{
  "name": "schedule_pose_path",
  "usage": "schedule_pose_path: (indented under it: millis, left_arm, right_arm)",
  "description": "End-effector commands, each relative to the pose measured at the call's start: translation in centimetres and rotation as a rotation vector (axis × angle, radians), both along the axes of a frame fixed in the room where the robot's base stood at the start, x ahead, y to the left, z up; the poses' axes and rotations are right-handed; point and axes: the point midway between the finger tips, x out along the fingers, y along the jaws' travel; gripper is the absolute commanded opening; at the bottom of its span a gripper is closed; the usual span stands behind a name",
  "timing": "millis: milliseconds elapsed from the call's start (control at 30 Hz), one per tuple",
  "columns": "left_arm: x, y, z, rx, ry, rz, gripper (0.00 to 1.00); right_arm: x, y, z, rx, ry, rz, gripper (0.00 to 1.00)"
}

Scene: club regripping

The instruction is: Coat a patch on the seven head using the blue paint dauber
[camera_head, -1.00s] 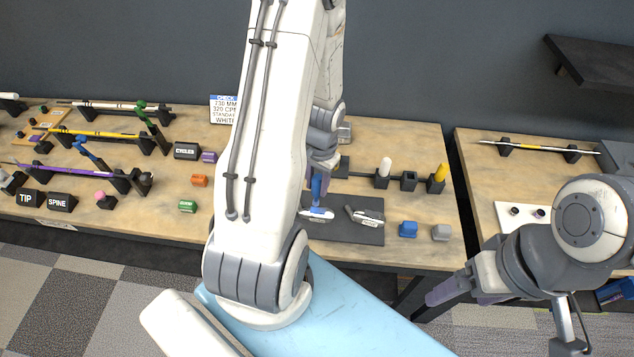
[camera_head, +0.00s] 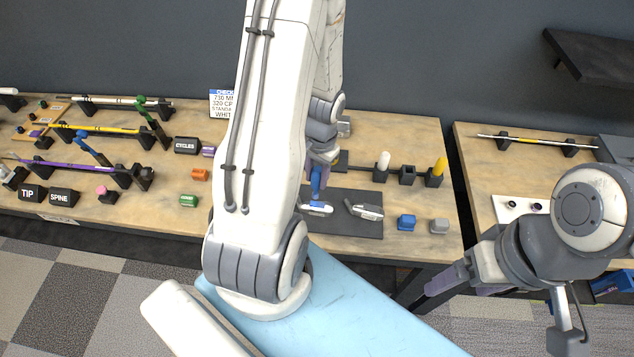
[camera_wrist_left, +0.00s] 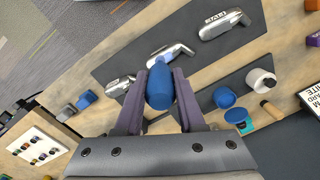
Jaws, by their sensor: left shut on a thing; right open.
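My left gripper (camera_head: 319,172) is shut on the blue dauber (camera_wrist_left: 159,84), which shows between purple fingers in the left wrist view. In the head view the dauber (camera_head: 317,186) points down at a silver club head (camera_head: 314,208) on the dark mat (camera_head: 345,228). I cannot tell whether its tip touches. That head also shows beyond the dauber in the left wrist view (camera_wrist_left: 172,54). Another head (camera_head: 364,210) lies to its right, and a third (camera_wrist_left: 222,24) shows in the left wrist view. Numbers are unreadable. My right gripper (camera_head: 430,295) is open and empty, off the table's front edge.
Behind the mat, a rack holds a white dauber (camera_head: 383,161) and a yellow dauber (camera_head: 439,166), with an empty holder (camera_head: 407,175) between. A blue block (camera_head: 406,222) and a grey block (camera_head: 438,226) stand right of the mat. Shafts on stands fill the left side.

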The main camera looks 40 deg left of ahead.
Motion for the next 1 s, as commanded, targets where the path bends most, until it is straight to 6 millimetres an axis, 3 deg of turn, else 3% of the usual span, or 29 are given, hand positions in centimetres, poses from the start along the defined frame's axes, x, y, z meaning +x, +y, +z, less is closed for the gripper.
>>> schedule_pose_path:
  millis: [633,1000]
  left_arm:
    - [1.3,1.2,-5.6,0.000,0.001,0.000,0.00]
    - [1.6,1.4,-6.2,0.000,0.000,0.000,0.00]
  right_arm:
    - [0.0,0.0,-4.2,0.000,0.000,0.005,0.84]
    - [0.0,0.0,-4.6,0.000,0.000,0.005,0.84]
